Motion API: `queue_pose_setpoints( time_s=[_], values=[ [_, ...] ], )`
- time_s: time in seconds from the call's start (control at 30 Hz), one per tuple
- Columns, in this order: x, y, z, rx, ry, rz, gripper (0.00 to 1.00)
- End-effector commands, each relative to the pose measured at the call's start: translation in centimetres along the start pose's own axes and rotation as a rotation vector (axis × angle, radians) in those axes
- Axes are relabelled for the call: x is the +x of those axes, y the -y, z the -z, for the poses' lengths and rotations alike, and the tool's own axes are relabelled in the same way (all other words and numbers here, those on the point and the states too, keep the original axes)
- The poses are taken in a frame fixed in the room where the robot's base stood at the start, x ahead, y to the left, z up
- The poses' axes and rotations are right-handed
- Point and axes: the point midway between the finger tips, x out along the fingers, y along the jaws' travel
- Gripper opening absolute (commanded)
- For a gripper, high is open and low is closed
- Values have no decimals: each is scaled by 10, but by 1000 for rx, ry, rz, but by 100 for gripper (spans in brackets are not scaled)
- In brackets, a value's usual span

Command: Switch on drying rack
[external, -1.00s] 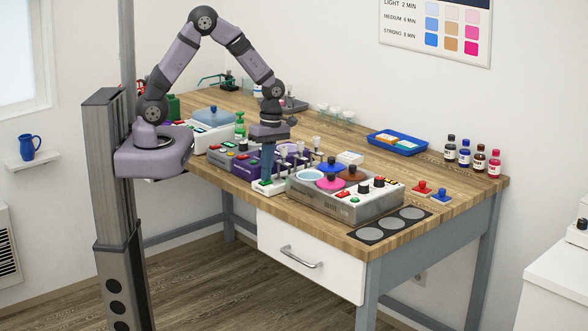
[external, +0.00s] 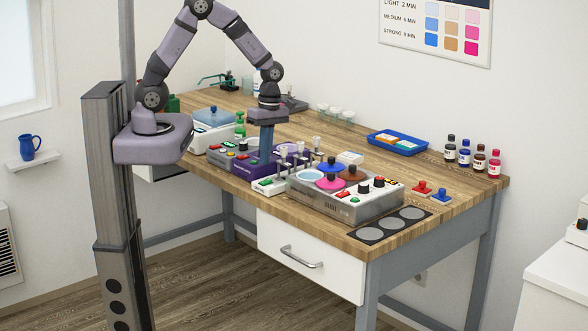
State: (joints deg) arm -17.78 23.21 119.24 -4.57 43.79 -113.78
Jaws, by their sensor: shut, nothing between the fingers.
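A rack with several upright grey posts and pale tops (external: 297,153) stands near the front of the bench; it looks like the drying rack. At its front left end is a small white control box (external: 269,187) with a green button (external: 265,183) and a red one beside it. Whether it is running cannot be told. My gripper (external: 266,154) points straight down with its blue fingers shut and empty. It appears above and behind the control box, apart from the button, in front of or over a purple device (external: 245,168). The fingertips partly hide that device.
A grey multi-pan unit (external: 350,205) with coloured pans and knobs stands close on the right.

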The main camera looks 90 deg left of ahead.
Motion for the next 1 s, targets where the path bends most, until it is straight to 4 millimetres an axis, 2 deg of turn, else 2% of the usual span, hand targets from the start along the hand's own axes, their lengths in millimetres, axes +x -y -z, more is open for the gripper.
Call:
queue_pose_setpoints(
  time_s=[0.3,0.5,0.7,1.0],
  values=[
    [-52,12,-1,1,4,-7,0],
    [-75,18,0,0,2,-4,0],
    [-83,21,0,1,0,-2,0],
    [-84,21,0,1,0,-1,0]
  ],
)
